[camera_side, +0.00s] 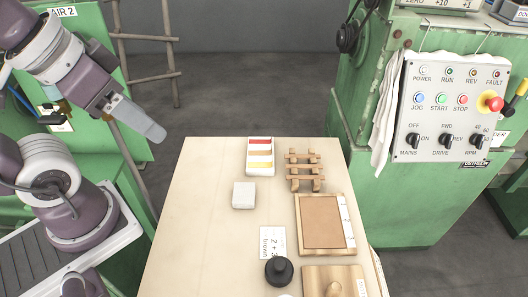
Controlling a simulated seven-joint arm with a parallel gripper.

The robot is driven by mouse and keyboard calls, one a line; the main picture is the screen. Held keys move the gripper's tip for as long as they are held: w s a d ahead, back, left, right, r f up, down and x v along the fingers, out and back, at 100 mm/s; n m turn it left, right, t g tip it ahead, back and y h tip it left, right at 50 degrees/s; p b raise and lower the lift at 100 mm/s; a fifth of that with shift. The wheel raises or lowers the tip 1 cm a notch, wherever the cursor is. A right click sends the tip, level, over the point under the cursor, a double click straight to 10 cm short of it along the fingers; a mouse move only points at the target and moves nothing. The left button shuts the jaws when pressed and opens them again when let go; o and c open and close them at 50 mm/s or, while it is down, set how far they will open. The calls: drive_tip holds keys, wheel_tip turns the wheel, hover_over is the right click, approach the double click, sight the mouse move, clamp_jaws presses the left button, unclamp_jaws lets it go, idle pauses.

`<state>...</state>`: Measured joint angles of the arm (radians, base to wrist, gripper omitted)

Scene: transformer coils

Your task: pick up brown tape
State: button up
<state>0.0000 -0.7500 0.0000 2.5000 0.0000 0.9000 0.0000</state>
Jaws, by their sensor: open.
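I cannot tell whether the tan strip is the brown tape. A paper card (272,242) marked "2 + 3 brown" lies nearer the front. My gripper (150,128) is at the upper left, raised and beyond the table's left edge, well apart from the holder. Its grey fingers overlap in this view; it is open, and nothing shows in it.
A white block (243,196), a wooden rack (303,180), a wood-framed brown tray (299,236), a black knobbed object (279,272) and a wooden board (314,289) occupy the table (197,230). Its left side is clear. A green machine (420,200) stands close on the right.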

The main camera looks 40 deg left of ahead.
drive_tip(key=c, duration=0.4)
drive_tip(key=w+a+f+n+g, duration=0.2)
drive_tip(key=w+n, duration=0.1)
drive_tip(key=w, duration=0.9)
drive_tip(key=w+a+f+n+g, duration=0.1)
drive_tip(key=w+f+n, duration=0.1)
drive_tip(key=w, duration=1)
drive_tip(key=w+a+f+n+g, duration=0.1)
drive_tip(key=w+f, duration=0.3)
drive_tip(key=f, duration=0.5)
drive_tip(key=w+a+f+n, duration=0.1)
drive_tip(key=w+f, duration=0.3)
drive_tip(key=f, duration=0.5)
drive_tip(key=w+a+f+n+g, duration=0.1)
drive_tip(key=w+f, duration=0.3)
drive_tip(key=f, duration=0.5)
drive_tip(key=shift+a+f+n+g, duration=0.3)
drive_tip(key=shift+f+n, duration=0.05)
drive_tip(key=shift+n, duration=0.25)
